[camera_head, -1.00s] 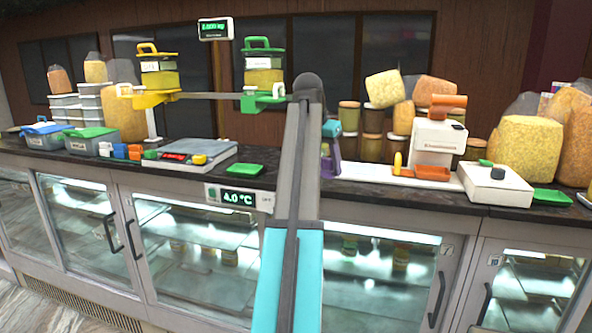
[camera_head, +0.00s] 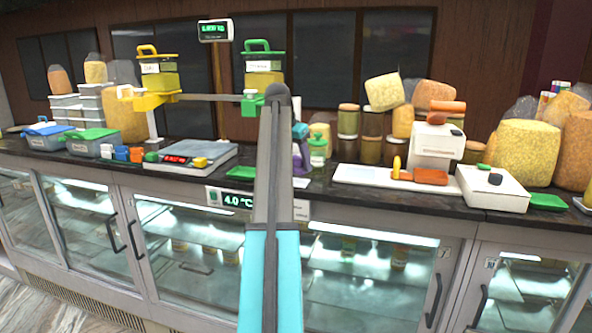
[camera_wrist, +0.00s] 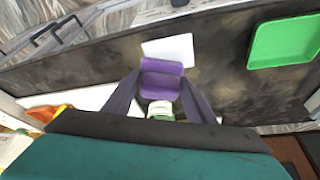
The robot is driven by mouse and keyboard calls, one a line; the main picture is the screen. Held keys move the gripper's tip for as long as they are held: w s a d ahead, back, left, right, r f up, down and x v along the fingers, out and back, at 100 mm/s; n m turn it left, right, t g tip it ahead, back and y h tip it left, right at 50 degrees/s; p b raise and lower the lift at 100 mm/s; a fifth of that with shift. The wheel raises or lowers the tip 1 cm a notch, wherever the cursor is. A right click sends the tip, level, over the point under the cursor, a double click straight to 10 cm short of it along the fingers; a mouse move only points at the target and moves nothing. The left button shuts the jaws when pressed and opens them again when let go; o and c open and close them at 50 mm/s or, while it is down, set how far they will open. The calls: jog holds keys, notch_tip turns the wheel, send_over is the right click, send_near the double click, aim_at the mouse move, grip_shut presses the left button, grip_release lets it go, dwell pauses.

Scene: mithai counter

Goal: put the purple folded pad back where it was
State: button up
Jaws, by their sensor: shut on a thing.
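The purple folded pad (camera_wrist: 161,80) is held between the two fingers of my gripper (camera_wrist: 160,74) in the wrist view. In the head view, a little purple of the pad or fingers shows at my gripper (camera_head: 301,158), just right of my arm, which hides part of it. A white flat card (camera_wrist: 168,50) lies on the dark counter (camera_wrist: 222,60) just beyond the pad in the wrist view. I cannot tell whether the pad touches the counter.
A green-lidded jar (camera_head: 318,148) stands close to my gripper on the right. A green tray (camera_head: 240,172) lies left of my arm, beside the scale (camera_head: 190,158). A white board (camera_head: 365,176) with orange items is farther right. Dark counter shows around the card.

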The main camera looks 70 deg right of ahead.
aim_at(294, 166)
jog(key=shift+w+d, duration=0.3)
jog(key=shift+w, duration=0.2)
jog(key=shift+f+p, duration=1.05)
jog(key=shift+f, duration=0.75)
jog(key=shift+f, duration=0.15)
jog(key=o, duration=1)
jog(key=b+v, duration=0.3)
jog(key=v, duration=0.9)
jog(key=shift+d, duration=0.1)
